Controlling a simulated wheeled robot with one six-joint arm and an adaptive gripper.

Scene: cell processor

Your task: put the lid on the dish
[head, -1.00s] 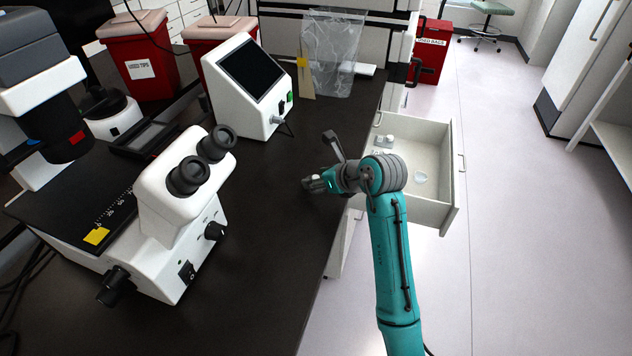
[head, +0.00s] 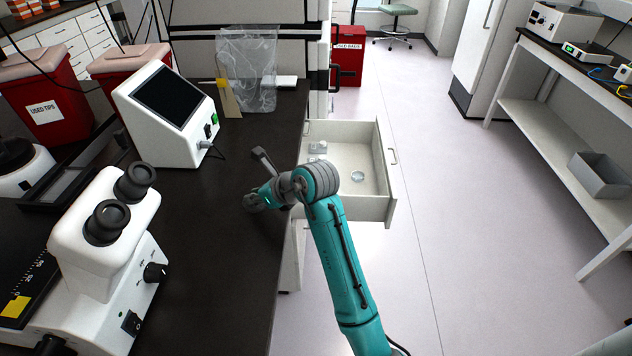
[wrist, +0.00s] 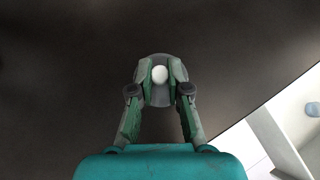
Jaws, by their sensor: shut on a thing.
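My gripper (wrist: 160,74) is shut on a small round grey piece with a white knob (wrist: 160,74), which looks like the lid. In the head view my gripper (head: 254,201) is low over the dark bench top, near its right edge, and the held piece is hard to make out there. A round, clear, shallow thing that looks like the dish (head: 358,176) lies in the open drawer, right of my gripper. A pale bluish round thing (wrist: 313,109) shows at the right edge of the wrist view, in the drawer.
The open white drawer (head: 377,206) sticks out right of the bench and holds small pale items (head: 317,148) at its back left. A microscope (head: 100,240) and a screen unit (head: 170,115) stand on the bench (head: 215,260).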

